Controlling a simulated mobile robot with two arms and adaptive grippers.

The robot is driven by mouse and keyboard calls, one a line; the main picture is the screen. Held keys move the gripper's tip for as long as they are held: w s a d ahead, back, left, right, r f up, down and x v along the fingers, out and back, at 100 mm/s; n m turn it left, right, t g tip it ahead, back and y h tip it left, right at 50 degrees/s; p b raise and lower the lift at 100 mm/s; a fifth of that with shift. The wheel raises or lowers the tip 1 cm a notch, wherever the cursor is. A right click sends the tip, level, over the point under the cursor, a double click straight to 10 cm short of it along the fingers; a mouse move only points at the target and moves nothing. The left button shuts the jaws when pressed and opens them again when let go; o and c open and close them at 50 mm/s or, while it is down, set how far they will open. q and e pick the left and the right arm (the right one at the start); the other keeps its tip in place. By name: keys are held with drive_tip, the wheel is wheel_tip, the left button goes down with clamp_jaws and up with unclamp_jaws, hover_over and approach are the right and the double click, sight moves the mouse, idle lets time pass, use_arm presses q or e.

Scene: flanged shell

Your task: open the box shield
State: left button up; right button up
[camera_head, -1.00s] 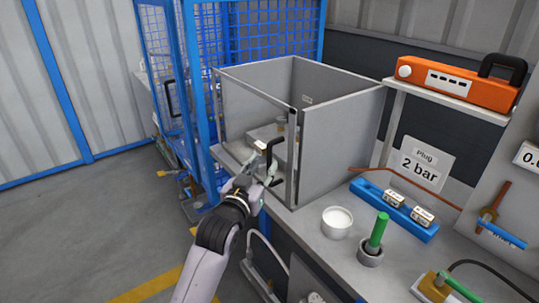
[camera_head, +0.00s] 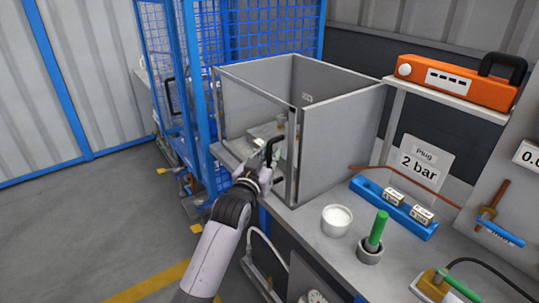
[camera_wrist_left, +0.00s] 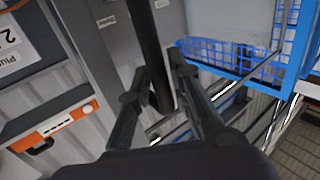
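My left gripper (camera_head: 266,168) is at the handle. In the left wrist view, the dark handle bar (camera_wrist_left: 153,50) runs between the two fingers of my left gripper (camera_wrist_left: 160,85). They appear shut on it, with little gap on either side. My right gripper is not in view.
A blue mesh cage (camera_head: 200,120) stands close left of the box. On the bench to the right are a white cup (camera_head: 337,220), a green-handled part (camera_head: 376,235) and a blue block (camera_head: 380,200). An orange case (camera_head: 455,82) sits on a shelf. Floor at left is clear.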

use_arm(q)
clamp_jaws()
idle(0.5)
